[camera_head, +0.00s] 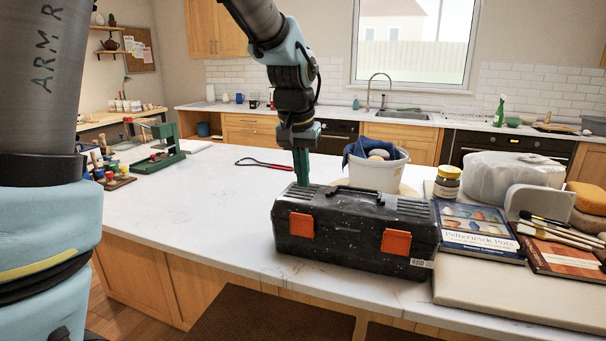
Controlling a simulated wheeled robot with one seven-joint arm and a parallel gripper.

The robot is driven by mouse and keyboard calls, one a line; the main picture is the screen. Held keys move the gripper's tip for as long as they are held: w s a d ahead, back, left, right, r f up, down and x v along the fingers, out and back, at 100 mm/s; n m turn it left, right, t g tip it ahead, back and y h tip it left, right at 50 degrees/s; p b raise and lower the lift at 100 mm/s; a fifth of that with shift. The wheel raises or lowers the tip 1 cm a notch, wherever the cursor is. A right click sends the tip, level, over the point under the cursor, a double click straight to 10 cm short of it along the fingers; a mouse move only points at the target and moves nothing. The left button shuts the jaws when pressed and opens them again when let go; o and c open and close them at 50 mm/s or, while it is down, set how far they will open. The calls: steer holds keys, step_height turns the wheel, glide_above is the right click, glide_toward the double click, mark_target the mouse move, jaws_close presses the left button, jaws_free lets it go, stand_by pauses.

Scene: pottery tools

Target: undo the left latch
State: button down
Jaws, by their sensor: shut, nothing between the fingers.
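A black, speckled toolbox (345,248) stands shut on the white counter, its front towards me. Its left latch (301,225) is an orange flap on the front, and its right latch (396,242) is a like orange flap. Both latches look flat against the front. My gripper (302,181) points down at the left end of the toolbox lid, above and behind the left latch. Its green fingers are together with nothing between them. I cannot tell whether the fingertips touch the lid. The lid handle (352,195) lies to the right of my gripper.
A white bucket (375,175) with a blue cloth stands behind the toolbox. A jar (447,182), books (478,230) and brushes crowd the right side. A red-handled tool (264,164) lies behind left. The counter (200,210) left of the toolbox is clear.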

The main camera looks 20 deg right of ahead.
steer(key=shift+s+a+b+x, duration=0.15)
steer(key=shift+s+b+x, duration=0.05)
steer(key=shift+b+x, duration=0.8)
steer(key=shift+s+a+b+x, duration=0.2)
steer(key=shift+b+x, duration=0.55)
steer(key=shift+x, duration=0.5)
steer(key=shift+s+a+b+x, duration=0.15)
steer(key=shift+s+b+x, duration=0.05)
steer(key=shift+b+x, duration=0.8)
steer(key=shift+s+a, duration=0.85)
steer(key=p, duration=0.4)
glide_toward(302, 217)
steer(key=s+a, duration=0.3)
steer(key=shift+f, duration=0.5)
steer(key=a+f+n, duration=0.3)
steer(key=a+f, duration=0.2)
steer(key=a, duration=0.8)
steer(key=a+f+n+y, duration=0.1)
steer(key=a+f+n, duration=0.3)
steer(key=a, duration=0.9)
steer(key=shift+a+f+y, duration=0.25)
steer(key=shift+f+y, duration=0.05)
steer(key=shift+f, duration=0.45)
